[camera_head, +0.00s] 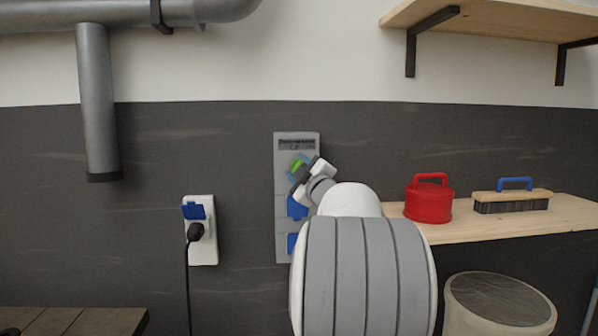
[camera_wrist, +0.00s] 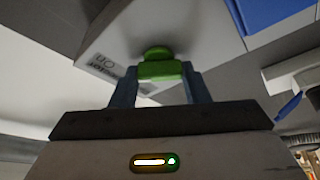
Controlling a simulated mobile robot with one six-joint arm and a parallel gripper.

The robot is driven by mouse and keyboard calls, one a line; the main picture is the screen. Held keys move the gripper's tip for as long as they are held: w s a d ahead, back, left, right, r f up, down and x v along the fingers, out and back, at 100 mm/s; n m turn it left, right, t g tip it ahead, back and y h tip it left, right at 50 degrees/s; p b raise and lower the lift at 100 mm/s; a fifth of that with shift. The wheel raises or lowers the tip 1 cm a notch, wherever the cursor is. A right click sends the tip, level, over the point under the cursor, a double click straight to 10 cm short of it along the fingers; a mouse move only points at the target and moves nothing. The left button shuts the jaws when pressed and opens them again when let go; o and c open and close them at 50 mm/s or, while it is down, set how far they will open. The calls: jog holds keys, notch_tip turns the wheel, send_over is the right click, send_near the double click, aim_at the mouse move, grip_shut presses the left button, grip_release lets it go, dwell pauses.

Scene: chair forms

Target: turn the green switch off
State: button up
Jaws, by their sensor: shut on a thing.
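The green switch (camera_head: 297,164) sits near the top of a tall grey panel (camera_head: 283,224) on the dark wall. In the wrist view the green switch (camera_wrist: 160,69) shows its green knob between my two fingers, with a white label beside it on the panel. My gripper (camera_head: 302,174) is at the panel, tilted, and shut on the green switch. In the wrist view the fingers of my gripper (camera_wrist: 160,82) touch the knob on both sides. My arm hides part of the panel. I cannot tell the switch's exact angle.
Blue covers (camera_head: 296,207) sit below the switch. A white socket (camera_head: 204,252) with a blue flap and black plug is at left. At right, a wooden shelf (camera_head: 466,234) holds a red container (camera_head: 429,203) and a brush (camera_head: 512,199). A bin (camera_head: 460,324) stands below.

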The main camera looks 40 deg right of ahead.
jog(key=shift+r+n+g+y+p, duration=0.1)
jog(key=shift+n+g+y+p, duration=0.35)
jog(key=shift+n, duration=0.8)
jog(key=shift+f+n+g+y+p, duration=0.15)
jog(key=shift+n+g+p, duration=0.15)
jog(key=shift+n+p, duration=0.65)
jog(key=shift+r+n+g+y+p, duration=0.15)
jog(key=shift+n+g+y+p, duration=0.2)
jog(key=shift+n, duration=1.15)
jog(key=o, duration=1)
jog(key=s, duration=0.5)
jog(key=s+a, duration=0.1)
jog(key=s, duration=0.1)
jog(key=shift+s+a, duration=0.1)
jog(key=shift+s, duration=0.25)
